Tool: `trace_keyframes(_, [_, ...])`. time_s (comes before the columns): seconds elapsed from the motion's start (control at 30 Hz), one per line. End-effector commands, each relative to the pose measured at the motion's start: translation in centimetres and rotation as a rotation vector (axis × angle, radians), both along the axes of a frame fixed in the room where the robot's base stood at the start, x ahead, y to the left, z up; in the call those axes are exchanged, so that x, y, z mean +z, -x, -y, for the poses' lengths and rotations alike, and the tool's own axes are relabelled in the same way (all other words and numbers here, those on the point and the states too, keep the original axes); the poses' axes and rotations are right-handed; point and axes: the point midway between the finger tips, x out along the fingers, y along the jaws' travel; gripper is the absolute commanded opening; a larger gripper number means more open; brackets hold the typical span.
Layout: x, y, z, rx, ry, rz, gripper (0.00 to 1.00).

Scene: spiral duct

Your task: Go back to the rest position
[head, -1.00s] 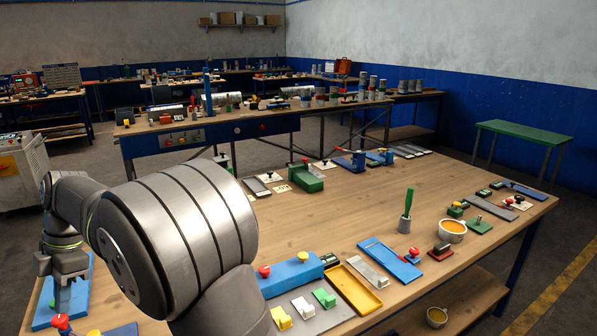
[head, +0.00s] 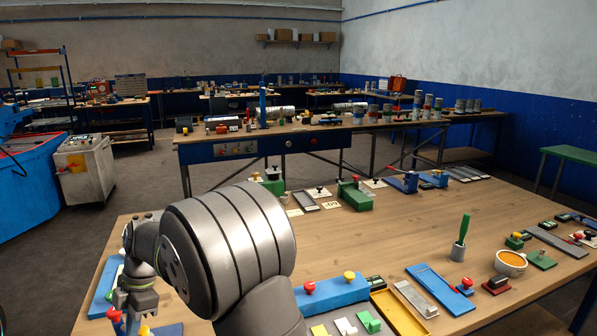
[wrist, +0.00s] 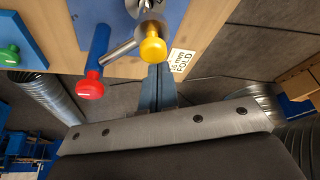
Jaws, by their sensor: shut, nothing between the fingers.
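My gripper shows in the wrist view (wrist: 154,85) with its two blue-grey fingers together and nothing between them. Its tips are beside a bench fixture with a yellow knob (wrist: 153,47), a steel cylinder and a blue lever ending in a red knob (wrist: 90,87). I cannot tell whether the fingers touch the fixture. In the head view my gripper (head: 133,310) is low at the left, over the front left part of the wooden bench (head: 390,225). My own large grey arm link hides part of the bench there.
A blue block with red and yellow knobs (head: 335,292), a yellow tray (head: 398,312) and a blue plate (head: 440,289) lie right of my arm. A cup of orange contents (head: 510,262) is farther right. The bench middle is mostly clear. A second workbench (head: 250,149) stands behind.

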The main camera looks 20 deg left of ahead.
Motion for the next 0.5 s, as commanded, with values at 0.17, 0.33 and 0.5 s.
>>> trace_keyframes(0.17, [-0.04,-0.15,0.03,0.000,0.001,0.000,0.00])
trace_keyframes(0.33, [-0.02,-0.15,0.03,0.000,0.000,0.000,0.00])
trace_keyframes(0.5, [0.12,0.53,-0.11,0.002,-0.001,0.000,0.00])
